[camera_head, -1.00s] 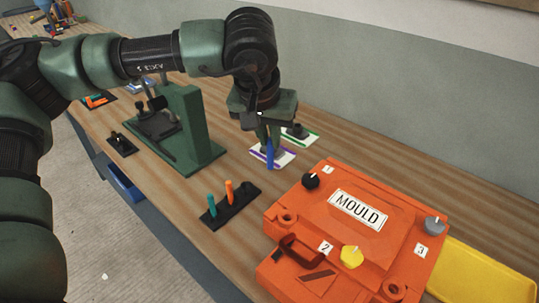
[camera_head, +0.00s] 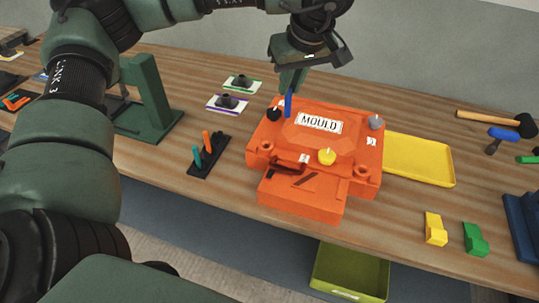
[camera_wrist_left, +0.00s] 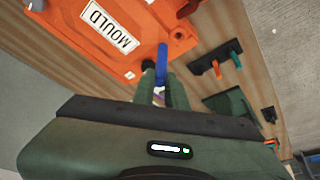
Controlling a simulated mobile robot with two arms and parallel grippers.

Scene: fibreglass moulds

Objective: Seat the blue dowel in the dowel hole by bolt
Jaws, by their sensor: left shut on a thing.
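My left gripper (camera_head: 290,86) is shut on the blue dowel (camera_head: 288,104) and holds it upright over the far left part of the orange mould (camera_head: 275,133). The dowel shows just right of the black knob (camera_head: 274,114) in the head view. In the left wrist view the dowel (camera_wrist_left: 162,56) sticks out from between the fingers (camera_wrist_left: 164,88), next to the black knob (camera_wrist_left: 148,65). I cannot tell whether its lower end touches the mould. Round sockets show at the mould's front left (camera_head: 267,148) and front right (camera_head: 362,172). My right gripper is out of view.
A yellow knob (camera_head: 327,156) and a grey knob (camera_head: 376,122) stand on the mould. A black rack (camera_head: 209,158) with teal and orange dowels is to the left. A yellow tray (camera_head: 430,158) lies to the right. A green stand (camera_head: 150,105) is at the left.

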